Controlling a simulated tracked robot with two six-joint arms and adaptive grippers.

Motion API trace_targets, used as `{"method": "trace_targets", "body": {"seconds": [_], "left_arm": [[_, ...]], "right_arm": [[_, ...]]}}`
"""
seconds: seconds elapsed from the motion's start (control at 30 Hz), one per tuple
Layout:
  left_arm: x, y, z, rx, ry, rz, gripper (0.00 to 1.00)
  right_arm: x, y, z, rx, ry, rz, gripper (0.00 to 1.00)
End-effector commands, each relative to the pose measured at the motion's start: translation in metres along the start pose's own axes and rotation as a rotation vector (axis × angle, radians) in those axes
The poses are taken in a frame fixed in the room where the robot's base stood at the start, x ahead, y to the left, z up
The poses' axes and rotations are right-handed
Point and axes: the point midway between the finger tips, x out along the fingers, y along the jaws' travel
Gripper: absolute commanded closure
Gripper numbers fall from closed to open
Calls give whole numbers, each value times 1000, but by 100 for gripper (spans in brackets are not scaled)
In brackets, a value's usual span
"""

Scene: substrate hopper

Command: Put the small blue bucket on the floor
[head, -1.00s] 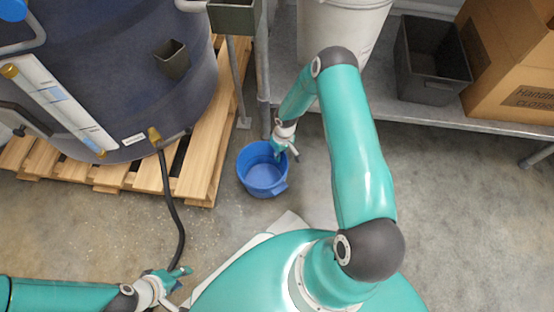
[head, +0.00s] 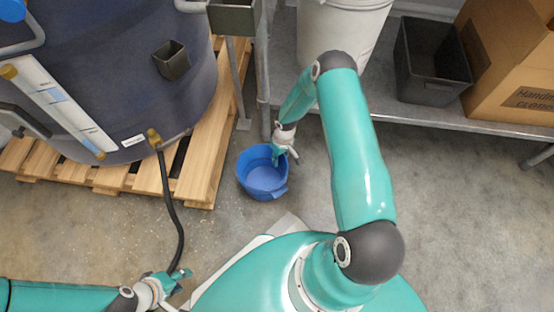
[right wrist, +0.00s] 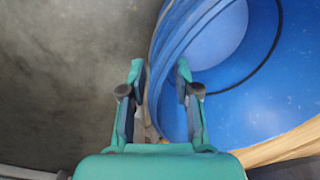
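The small blue bucket (head: 264,179) stands upright, apparently on the concrete floor, between the pallet and my base. In the right wrist view its blue inside and curved rim (right wrist: 221,88) fill the right side. My right gripper (head: 284,158) is at the bucket's upper right rim. Its fingers (right wrist: 160,75) are spread in the right wrist view, one outside and one inside the bucket wall, with a gap showing between them. My left gripper (head: 180,281) is at the lower left, beside the lower end of a black hose; whether it grips the hose cannot be made out.
A large dark tank (head: 110,70) stands on a wooden pallet (head: 200,180) at left. The black hose (head: 175,220) hangs from its valve. A metal shelf (head: 480,125) at right bears a white bucket, a dark bin (head: 430,60) and a cardboard box (head: 510,60). Floor at right is clear.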

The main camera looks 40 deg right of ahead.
Motion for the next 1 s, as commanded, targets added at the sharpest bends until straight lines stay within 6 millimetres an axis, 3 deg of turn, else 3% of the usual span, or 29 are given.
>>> {"method": "trace_targets", "body": {"seconds": [0.5, 0.73, 0.87, 1.0], "left_arm": [[-44, 16, 0, 0, 0, 0, 60], [-51, 19, 0, 0, 0, 0, 60], [-52, 19, 0, 0, 0, 0, 60], [-51, 18, 0, 0, 0, 0, 60]], "right_arm": [[-96, 0, -1, -1, 2, 1, 69], [-117, -6, 1, -3, 0, -8, 69], [-116, -47, 9, -8, 10, -71, 69], [-117, -133, 42, 3, 22, -191, 69]]}}
